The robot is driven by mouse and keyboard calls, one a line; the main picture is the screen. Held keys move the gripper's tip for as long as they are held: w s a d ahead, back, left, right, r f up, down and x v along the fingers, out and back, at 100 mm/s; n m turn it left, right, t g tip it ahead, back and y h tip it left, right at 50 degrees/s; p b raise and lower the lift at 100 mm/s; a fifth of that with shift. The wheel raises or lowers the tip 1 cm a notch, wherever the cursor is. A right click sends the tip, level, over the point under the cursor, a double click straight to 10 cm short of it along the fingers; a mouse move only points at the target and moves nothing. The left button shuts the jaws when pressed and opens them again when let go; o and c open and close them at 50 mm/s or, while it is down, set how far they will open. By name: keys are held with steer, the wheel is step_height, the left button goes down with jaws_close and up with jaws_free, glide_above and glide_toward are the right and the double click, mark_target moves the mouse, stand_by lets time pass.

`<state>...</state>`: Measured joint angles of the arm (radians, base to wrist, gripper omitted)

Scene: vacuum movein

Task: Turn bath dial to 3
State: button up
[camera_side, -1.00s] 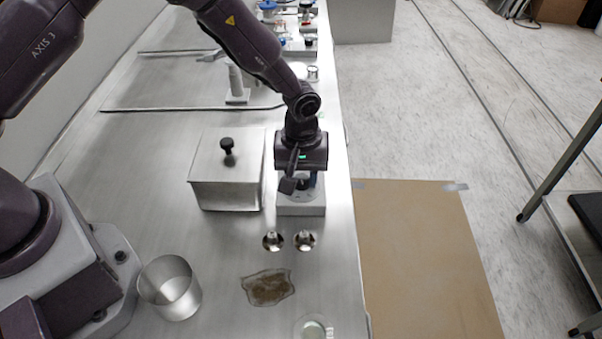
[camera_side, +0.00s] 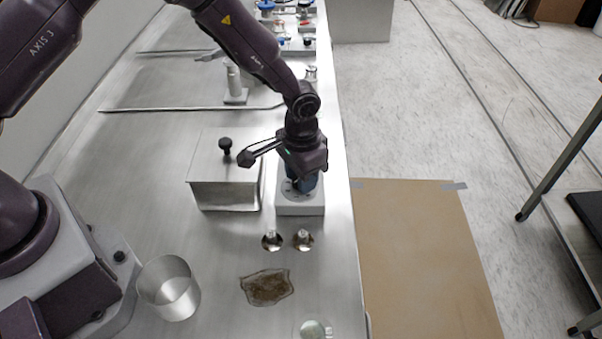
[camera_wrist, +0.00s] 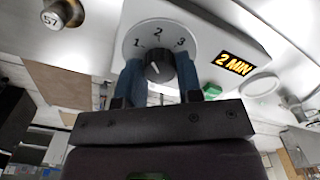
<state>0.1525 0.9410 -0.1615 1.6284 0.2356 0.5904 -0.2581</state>
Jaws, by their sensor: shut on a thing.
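The bath dial is a black knob (camera_wrist: 160,68) on a pale round plate (camera_wrist: 146,38) marked 1, 2 and 3, seen in the wrist view. It has a small white pointer mark; I cannot tell exactly which number it points at. The plate is on a light box (camera_side: 300,207), which stands beneath my wrist in the side view. My gripper (camera_wrist: 158,72) has its blue fingers on either side of the knob and is shut on it. The fingers also show above the box in the side view (camera_side: 301,184). The fingers hide the knob's sides.
A display (camera_wrist: 234,64) reads "2 MIN", near a green button (camera_wrist: 212,90). A lidded metal box (camera_side: 225,185) stands close on the left. Two small round metal pieces (camera_side: 287,240), a brown patch (camera_side: 267,287) and a metal cup (camera_side: 168,288) are nearer the front.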

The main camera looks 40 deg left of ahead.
steer(key=m, duration=0.7)
steer(key=shift+d, duration=0.1)
steer(key=m, duration=0.6)
steer(key=shift+s+m, duration=0.1)
steer(key=shift+m, duration=0.3)
steer(key=o, duration=0.9)
steer(key=shift+r, duration=0.1)
step_height(320, 180, up, 13)
steer(key=shift+f, duration=0.1)
